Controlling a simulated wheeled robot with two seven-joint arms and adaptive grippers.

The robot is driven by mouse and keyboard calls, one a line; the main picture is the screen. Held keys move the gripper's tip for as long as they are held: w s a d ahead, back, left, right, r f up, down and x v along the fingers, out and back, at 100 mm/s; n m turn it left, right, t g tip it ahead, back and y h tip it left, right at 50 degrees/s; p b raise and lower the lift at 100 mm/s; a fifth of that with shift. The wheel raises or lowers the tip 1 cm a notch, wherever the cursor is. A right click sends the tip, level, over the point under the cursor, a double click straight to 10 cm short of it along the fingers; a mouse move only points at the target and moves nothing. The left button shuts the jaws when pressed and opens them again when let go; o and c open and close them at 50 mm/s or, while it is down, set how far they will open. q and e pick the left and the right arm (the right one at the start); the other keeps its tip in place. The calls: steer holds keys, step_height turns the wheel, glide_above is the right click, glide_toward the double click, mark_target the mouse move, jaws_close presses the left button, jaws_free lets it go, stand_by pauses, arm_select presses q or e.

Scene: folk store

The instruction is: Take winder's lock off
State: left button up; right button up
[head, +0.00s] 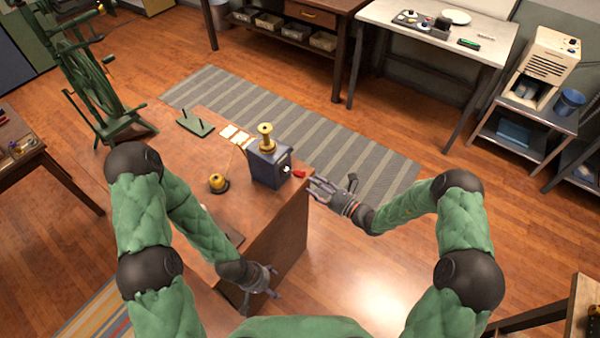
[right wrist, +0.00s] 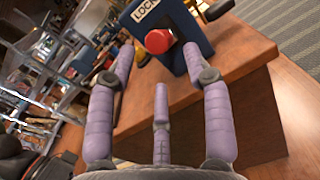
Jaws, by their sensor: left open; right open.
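The winder (head: 268,166) is a dark blue box with a yellow spool (head: 265,133) on top, standing near the right edge of the brown table. Its red lock knob (head: 299,173) sticks out on the right side. In the right wrist view the red knob (right wrist: 158,41) is close, on the blue winder (right wrist: 186,30), below a white label reading "LOCK" (right wrist: 146,9). My right gripper (head: 318,188) is open just right of the knob, its fingers pointing at it, with a gap between. My left gripper (head: 270,282) is open and empty beside the table's front end.
On the table (head: 270,215) are a yellow spool on a dark base (head: 218,183), pale cards (head: 235,134) and a green stand (head: 194,123). A green spinning wheel (head: 95,90) stands at the left. Striped rug and open floor lie beyond the table.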

mark_target(300, 174)
steer(key=x, duration=0.7)
